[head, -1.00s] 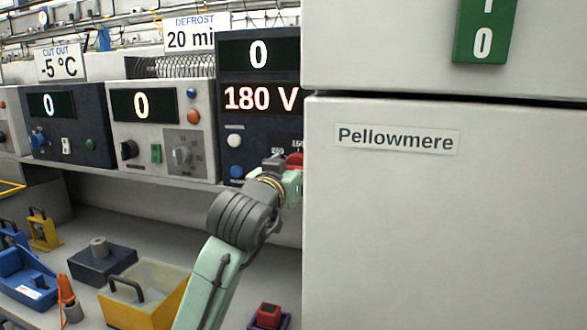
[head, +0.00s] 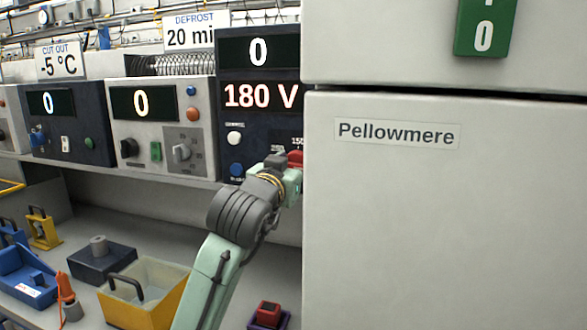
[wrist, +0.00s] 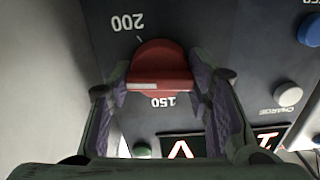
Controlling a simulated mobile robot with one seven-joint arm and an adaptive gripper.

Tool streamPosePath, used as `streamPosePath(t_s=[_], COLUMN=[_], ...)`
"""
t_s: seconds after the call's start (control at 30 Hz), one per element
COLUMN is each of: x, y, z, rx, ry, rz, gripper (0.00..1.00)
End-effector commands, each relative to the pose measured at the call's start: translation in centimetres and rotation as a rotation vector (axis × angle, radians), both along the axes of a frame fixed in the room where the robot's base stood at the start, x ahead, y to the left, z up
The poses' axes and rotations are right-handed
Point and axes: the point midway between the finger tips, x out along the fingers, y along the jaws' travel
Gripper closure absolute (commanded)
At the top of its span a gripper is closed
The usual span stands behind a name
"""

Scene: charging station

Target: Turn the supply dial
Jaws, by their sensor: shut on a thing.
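The supply dial is a round red knob (wrist: 163,62) with a pale bar across its lower part in the wrist view. Upside-down scale marks around it read 200 at the upper left and 150 just below it. My gripper (wrist: 160,74) has one finger on each side of the knob and is shut on it. In the head view only a bit of the red knob (head: 295,158) shows above my gripper (head: 291,180), beside the white cabinet's edge. The dark supply unit (head: 259,152) shows 0 above 180 V.
A large white cabinet (head: 440,230) labelled Pellowmere fills the right, close beside my gripper. Other units, one grey (head: 155,117) and one dark (head: 68,125), stand left on the shelf. A yellow bin (head: 145,300) and blue tray (head: 28,275) lie on the bench below.

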Motion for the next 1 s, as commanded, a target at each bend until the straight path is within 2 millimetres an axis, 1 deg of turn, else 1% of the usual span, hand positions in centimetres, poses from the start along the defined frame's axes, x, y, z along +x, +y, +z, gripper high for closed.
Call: streamPosePath(t_s=[0.4, 0.6, 0.8, 1.0], x=[-0.04, -0.04, -0.04, -0.05], y=[-0.07, -0.06, -0.06, -0.08], z=[-0.06, -0.02, 0.02, 0.07], rx=[0.263, 0.357, 0.405, 0.417], ry=[-0.088, -0.119, -0.134, -0.138], rz=[-0.001, -0.001, -0.001, -0.001], gripper=[0.82, 0.83, 0.83, 0.83])
